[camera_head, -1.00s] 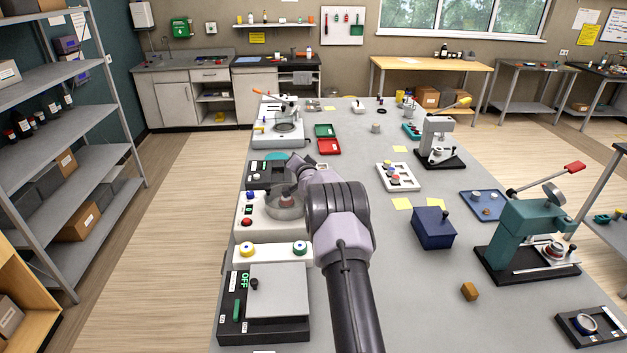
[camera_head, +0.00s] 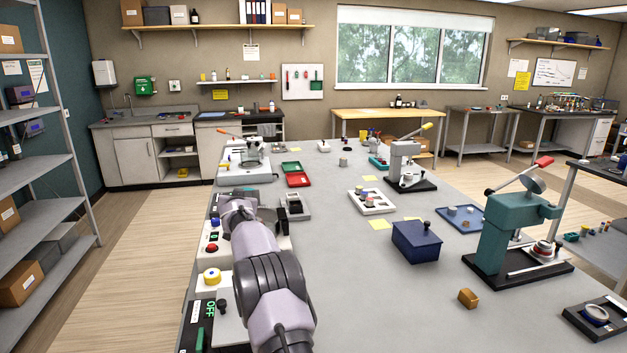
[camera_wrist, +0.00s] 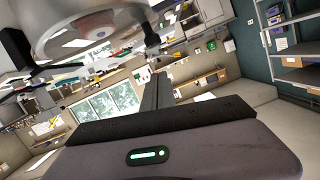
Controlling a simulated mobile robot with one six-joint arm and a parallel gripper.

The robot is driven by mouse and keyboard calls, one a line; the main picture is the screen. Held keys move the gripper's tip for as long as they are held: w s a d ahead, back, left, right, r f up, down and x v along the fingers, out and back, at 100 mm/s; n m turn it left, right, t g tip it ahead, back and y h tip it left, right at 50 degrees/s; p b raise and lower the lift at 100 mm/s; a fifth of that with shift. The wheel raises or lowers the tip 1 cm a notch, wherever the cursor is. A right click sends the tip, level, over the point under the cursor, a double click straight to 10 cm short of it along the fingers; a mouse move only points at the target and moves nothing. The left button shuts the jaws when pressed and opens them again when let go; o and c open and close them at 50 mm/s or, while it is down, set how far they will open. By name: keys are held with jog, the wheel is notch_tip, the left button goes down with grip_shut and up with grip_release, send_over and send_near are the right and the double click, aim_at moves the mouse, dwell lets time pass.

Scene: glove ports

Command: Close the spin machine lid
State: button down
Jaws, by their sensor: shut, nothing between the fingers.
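The spin machine is a white box with a red button; its front panel (camera_head: 211,236) shows at the left table edge in the head view, mostly behind my arm. Its lid is hidden there. In the wrist view a clear, rounded lid (camera_wrist: 95,28) with a pale rim fills the upper left, tilted in that picture, with a dark bracket at its left. My gripper (camera_wrist: 155,78) is shut and empty, its dark fingers close below and right of the lid. I cannot tell if they touch it. In the head view my arm hides the fingers.
A dark box with a green OFF display (camera_head: 209,308) and a yellow knob (camera_head: 212,277) stand nearer me. A blue lidded box (camera_head: 416,243) and a teal press (camera_head: 508,232) stand to the right. The grey table's middle (camera_head: 340,270) is clear.

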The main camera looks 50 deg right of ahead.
jog(key=shift+w+a+f+n+h+p, duration=0.2)
jog(key=shift+f+n+p, duration=0.1)
jog(key=shift+f, duration=0.15)
jog(key=shift+w+a+f+n+h+p, duration=0.15)
jog(key=shift+f+n+p, duration=0.15)
jog(key=shift+f, duration=0.15)
jog(key=shift+w+a+f+n+h+p, duration=0.1)
jog(key=shift+a+f+n+p, duration=0.15)
jog(key=shift+f, duration=0.2)
jog(key=shift+a+f+p, duration=0.1)
jog(key=shift+f+p, duration=0.2)
jog(key=shift+f, duration=0.15)
jog(key=shift+f, duration=0.15)
